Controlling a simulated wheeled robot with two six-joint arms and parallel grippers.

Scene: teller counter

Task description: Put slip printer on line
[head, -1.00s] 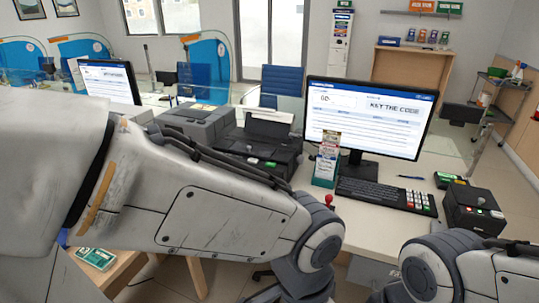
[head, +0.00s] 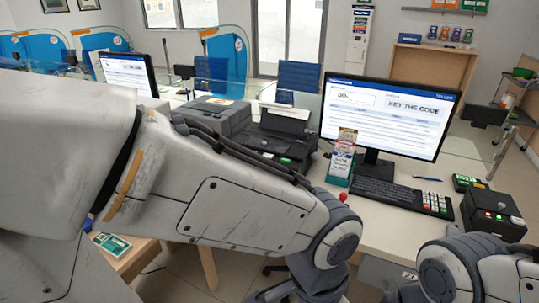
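A black printer (head: 268,146) with a white sheet standing in its top and a small green patch on its front sits on the counter, left of the monitor. I cannot tell for sure that it is the slip printer. A grey printer (head: 213,117) stands just left of it. The monitor (head: 388,116) reads "KEY THE CODE"; its smaller text is hard to read. A black keyboard with a coloured keypad (head: 434,203) lies in front of it. My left arm crosses the lower left and my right arm shows at the lower right. Both grippers are out of the picture.
A small black box (head: 492,217) with coloured lights or buttons stands at the counter's right, beside a green-screened device (head: 466,183). A leaflet holder (head: 341,160) stands before the monitor. A red knob (head: 343,197) shows near the counter's front edge. A pen (head: 428,178) lies on the counter.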

